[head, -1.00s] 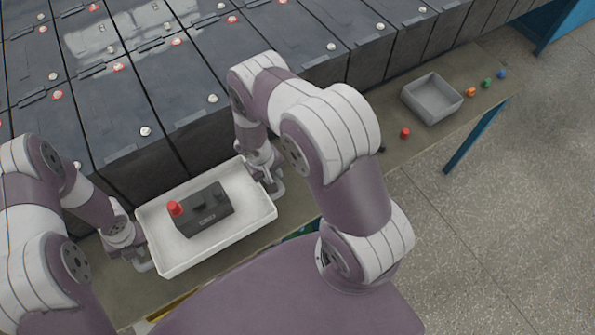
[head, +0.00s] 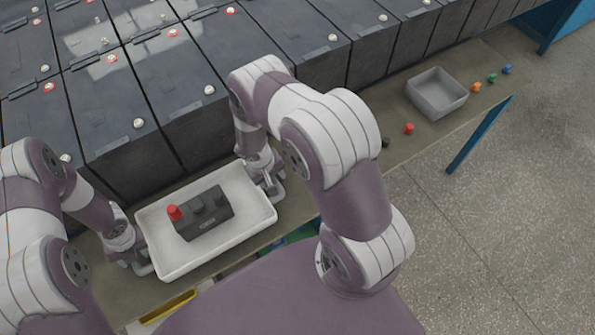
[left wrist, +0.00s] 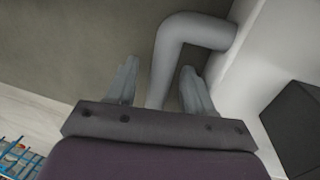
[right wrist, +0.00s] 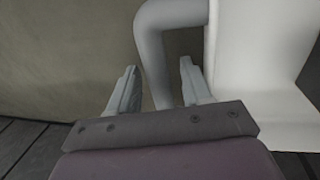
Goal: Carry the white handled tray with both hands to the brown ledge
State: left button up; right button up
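The white handled tray (head: 160,262) is level in front of me in the head view, over the brown ledge (head: 345,165). A dark box with a red button (head: 205,212) rests in it. Whether the tray's underside touches the ledge cannot be told.
Dark battery blocks (head: 110,90) stand in rows behind the ledge, close to the tray's far side. To the right on the ledge are a grey bin (head: 437,97), a red knob (head: 409,128) and several small coloured knobs (head: 476,87). Speckled floor (head: 500,200) lies beyond.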

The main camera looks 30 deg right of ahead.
pick_arm(q)
jog(key=shift+r, duration=0.15)
pick_arm(e)
jog(key=shift+s, duration=0.1)
jog(key=shift+r, duration=0.35)
pick_arm(q)
notch_tip(320, 180, up, 12)
jog(key=d, duration=0.2)
jog(key=shift+d+f, duration=0.2)
pick_arm(e)
notch_tip(320, 180, up, 11)
jog(key=a, duration=0.2)
jog(key=shift+a, duration=0.2)
pick_arm(q)
jog(key=shift+a, duration=0.15)
pick_arm(e)
jog(key=shift+r, duration=0.1)
pick_arm(q)
jog(key=a+p, duration=0.1)
jog(key=a, duration=0.4)
jog(key=shift+a, duration=0.4)
pick_arm(e)
jog(key=shift+r, duration=0.45)
jog(key=shift+d, duration=0.1)
